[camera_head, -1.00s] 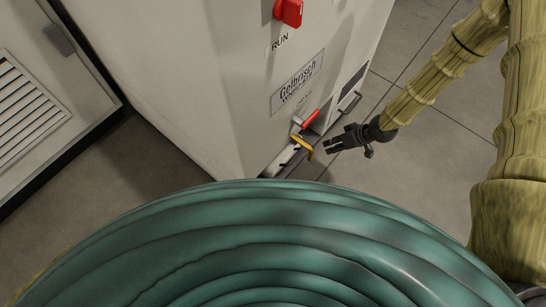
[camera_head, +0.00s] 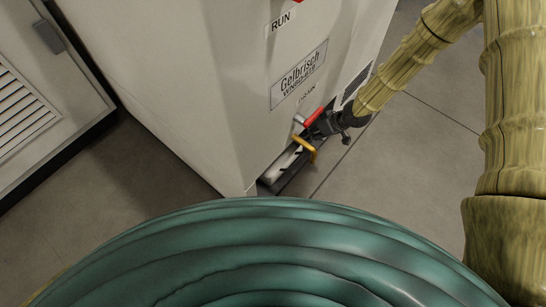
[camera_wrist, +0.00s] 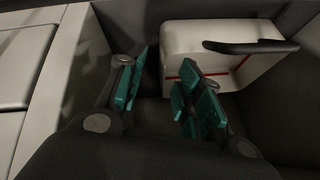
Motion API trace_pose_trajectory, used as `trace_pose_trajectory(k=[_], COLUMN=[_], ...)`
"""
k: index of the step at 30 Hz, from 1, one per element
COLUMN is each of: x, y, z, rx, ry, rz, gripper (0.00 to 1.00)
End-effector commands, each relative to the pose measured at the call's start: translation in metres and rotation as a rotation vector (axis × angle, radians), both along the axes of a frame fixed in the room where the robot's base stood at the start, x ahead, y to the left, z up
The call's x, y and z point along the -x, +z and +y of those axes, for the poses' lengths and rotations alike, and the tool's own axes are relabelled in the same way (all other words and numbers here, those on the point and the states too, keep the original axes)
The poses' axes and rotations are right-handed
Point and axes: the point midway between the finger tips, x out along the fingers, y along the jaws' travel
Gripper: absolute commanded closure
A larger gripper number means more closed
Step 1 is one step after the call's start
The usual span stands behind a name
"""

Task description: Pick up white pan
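A white piece, likely the pan (camera_head: 283,164), shows low at the machine's drain opening, under a yellow lever (camera_head: 304,143) and a red lever (camera_head: 314,116). Part of it is hidden. In the wrist view a white box-like body (camera_wrist: 190,48) with a red line and a black handle (camera_wrist: 252,46) lies beyond the fingers; I cannot tell if it is the same pan. My gripper (camera_head: 322,127) is right by the levers. In the wrist view its green-padded fingers (camera_wrist: 161,88) stand apart with nothing seen between them.
The tall white machine (camera_head: 215,75) labelled Gelbrisch stands close to my gripper. A grey cabinet with a vent (camera_head: 22,110) stands at the left. Floor (camera_head: 425,130) is open to the right of the machine.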

Motion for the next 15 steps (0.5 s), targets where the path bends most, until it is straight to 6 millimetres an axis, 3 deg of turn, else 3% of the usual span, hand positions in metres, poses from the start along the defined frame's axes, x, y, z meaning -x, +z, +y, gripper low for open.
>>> trace_pose_trajectory(k=[9,15], x=[-0.007,-0.011], y=[-0.003,-0.020], z=[0.017,0.024], rx=[0.001,0.001], ry=[0.000,0.000], rz=[0.001,0.001], gripper=[0.65,0.65])
